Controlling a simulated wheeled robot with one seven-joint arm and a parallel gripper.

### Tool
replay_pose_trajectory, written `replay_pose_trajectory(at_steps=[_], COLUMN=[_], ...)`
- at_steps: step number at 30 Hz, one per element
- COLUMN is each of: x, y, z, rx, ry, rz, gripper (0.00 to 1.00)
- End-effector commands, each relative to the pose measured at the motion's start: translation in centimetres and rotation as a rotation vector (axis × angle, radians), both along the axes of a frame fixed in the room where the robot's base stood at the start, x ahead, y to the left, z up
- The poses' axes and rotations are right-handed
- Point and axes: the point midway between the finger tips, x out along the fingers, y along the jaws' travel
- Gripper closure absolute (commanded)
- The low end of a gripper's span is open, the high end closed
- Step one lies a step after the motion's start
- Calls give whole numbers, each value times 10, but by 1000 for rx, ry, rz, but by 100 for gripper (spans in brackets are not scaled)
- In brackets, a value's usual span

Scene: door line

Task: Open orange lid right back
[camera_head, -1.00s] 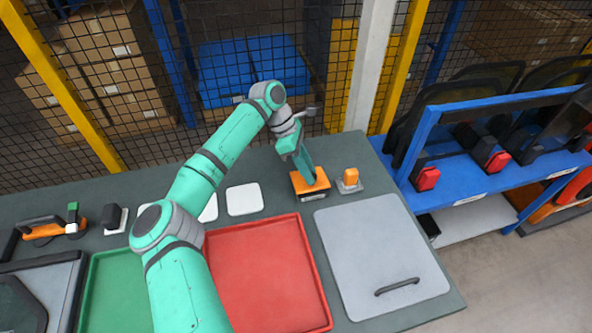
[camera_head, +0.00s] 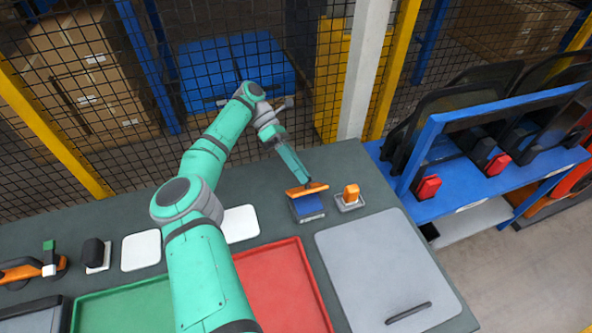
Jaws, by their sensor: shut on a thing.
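A small box with an orange lid (camera_head: 308,189) stands at the back of the grey table, left of a small orange block. The lid is tilted up toward the back, and the blue inside of the box (camera_head: 308,207) shows in front of it. My gripper (camera_head: 307,182) comes down from the upper left and is shut on the lid at its upper edge. The fingertips are small in this view, and the exact grip is partly hidden.
An orange block on a grey base (camera_head: 350,195) stands close to the right of the box. A grey panel with a dark handle (camera_head: 372,265) and a red tray (camera_head: 283,285) lie in front. White pads (camera_head: 240,224) lie to the left. A mesh fence (camera_head: 250,110) stands behind.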

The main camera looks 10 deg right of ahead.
Motion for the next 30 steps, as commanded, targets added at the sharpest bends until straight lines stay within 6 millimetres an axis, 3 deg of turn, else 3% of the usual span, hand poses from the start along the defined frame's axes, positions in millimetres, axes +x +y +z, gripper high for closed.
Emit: replay_pose_trajectory(at_steps=[14, 15, 16, 26, 30], x=[0, 0, 0, 0, 0], y=[-1, -1, -1, -3, -2], z=[0, 0, 0, 1, 11], rx=[-3, -3, -3, -2, -2], ry=[11, 11, 11, 12, 11], rz=[2, 2, 2, -2, -1], gripper=[100, 65, 58, 56, 56])
